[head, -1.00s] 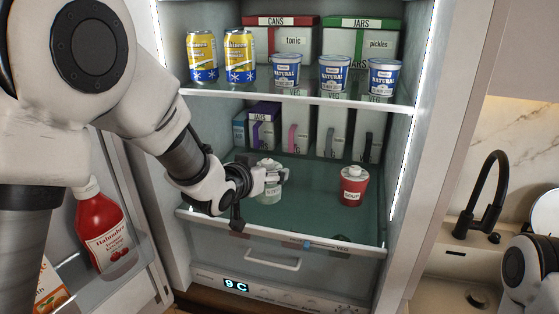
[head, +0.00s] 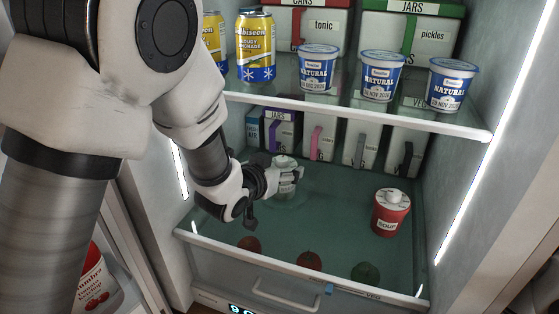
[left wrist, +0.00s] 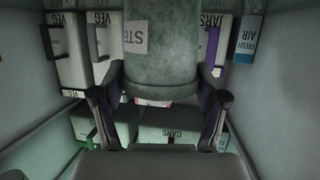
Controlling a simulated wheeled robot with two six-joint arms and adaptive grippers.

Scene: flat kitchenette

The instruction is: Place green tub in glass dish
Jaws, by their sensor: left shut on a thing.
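The green tub, pale green with a light lid, is in the head view (head: 284,160) on the fridge's lower glass shelf, toward the left. My left gripper (head: 290,176) is shut on it; its fingers hide part of the tub. In the left wrist view the mottled green tub (left wrist: 162,68), with a partly cut-off label starting "STE", is between the two fingers (left wrist: 160,103). I cannot tell whether its base touches the shelf. I see no glass dish in either view. My right gripper is not in view.
A red soup tub (head: 390,213) stands to the right on the same glass shelf (head: 330,225). Cartons (head: 323,144) line the back. The upper shelf (head: 350,110) above holds yogurt pots (head: 380,75) and cans (head: 256,47). The shelf between the gripper and soup is clear.

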